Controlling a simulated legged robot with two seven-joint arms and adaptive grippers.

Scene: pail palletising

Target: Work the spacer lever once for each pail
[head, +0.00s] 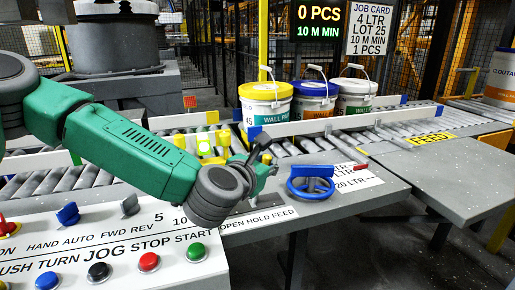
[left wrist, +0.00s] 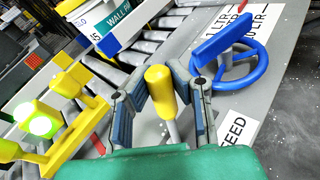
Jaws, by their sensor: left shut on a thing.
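The spacer lever has a yellow knob (left wrist: 162,88) on a pale shaft, standing upright in the middle of the left wrist view. My left gripper (left wrist: 163,95) has its fingers on both sides of this knob and is shut on it. In the head view my left gripper (head: 258,168) is at the bench edge above the OPEN HOLD FEED label (head: 259,219), its fingers partly hidden by my arm. Three pails stand on the rollers behind: one with a yellow lid (head: 266,105), one with a blue lid (head: 314,100), one white (head: 356,96). My right gripper is not seen.
A blue handwheel (head: 310,183) stands right of the lever. Left of it is a yellow bracket with a lit green lamp (left wrist: 40,122). The counter (head: 320,22) reads 0 PCS; the job card (head: 369,27) ends in 1 PCS. A button panel (head: 115,245) lies in front left.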

